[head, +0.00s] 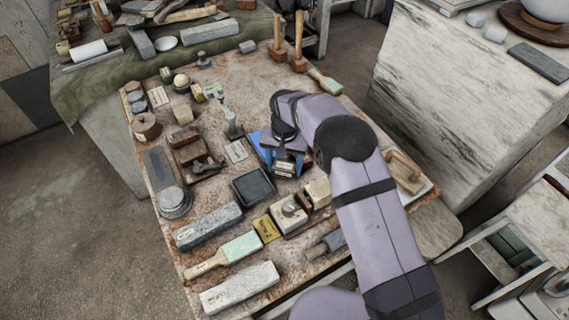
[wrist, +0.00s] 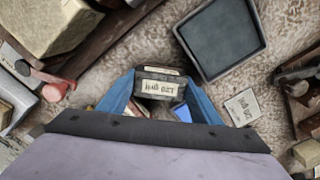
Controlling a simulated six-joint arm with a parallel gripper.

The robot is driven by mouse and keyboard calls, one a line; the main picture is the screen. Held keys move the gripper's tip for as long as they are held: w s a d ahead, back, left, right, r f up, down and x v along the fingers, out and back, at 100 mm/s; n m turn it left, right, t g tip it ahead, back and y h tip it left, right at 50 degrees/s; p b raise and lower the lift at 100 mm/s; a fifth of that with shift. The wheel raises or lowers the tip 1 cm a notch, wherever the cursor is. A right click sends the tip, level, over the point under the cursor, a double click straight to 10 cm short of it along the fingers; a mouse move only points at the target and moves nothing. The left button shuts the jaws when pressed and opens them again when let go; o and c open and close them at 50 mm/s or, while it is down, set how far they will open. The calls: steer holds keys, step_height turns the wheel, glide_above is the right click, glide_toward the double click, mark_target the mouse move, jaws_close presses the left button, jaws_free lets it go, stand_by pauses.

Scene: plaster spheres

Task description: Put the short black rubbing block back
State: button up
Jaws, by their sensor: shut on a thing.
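My gripper (head: 284,165) is over the middle of the rusty worktable, and its blue fingers also show in the wrist view (wrist: 160,98). It is shut on a short black block (wrist: 160,84) with a pale label that seems to read "120 grit", upside down in the wrist view. The block also shows in the head view (head: 285,168), partly hidden by my gripper. I cannot tell whether it touches the table. A pale card (wrist: 242,107) with similar print lies to the right in the wrist view; in the head view a card (head: 236,151) lies left of my gripper.
A dark square tray (head: 253,186) lies just in front and left of my gripper; it also shows in the wrist view (wrist: 222,40). Wooden mallets (head: 298,42) stand behind.

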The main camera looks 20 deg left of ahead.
mark_target(285, 166)
steer(key=shift+f, duration=0.1)
steer(key=o, duration=1.1)
steer(key=shift+o, duration=0.2)
step_height(285, 166, up, 12)
steer(key=b, duration=0.4)
steer(key=shift+r, duration=0.2)
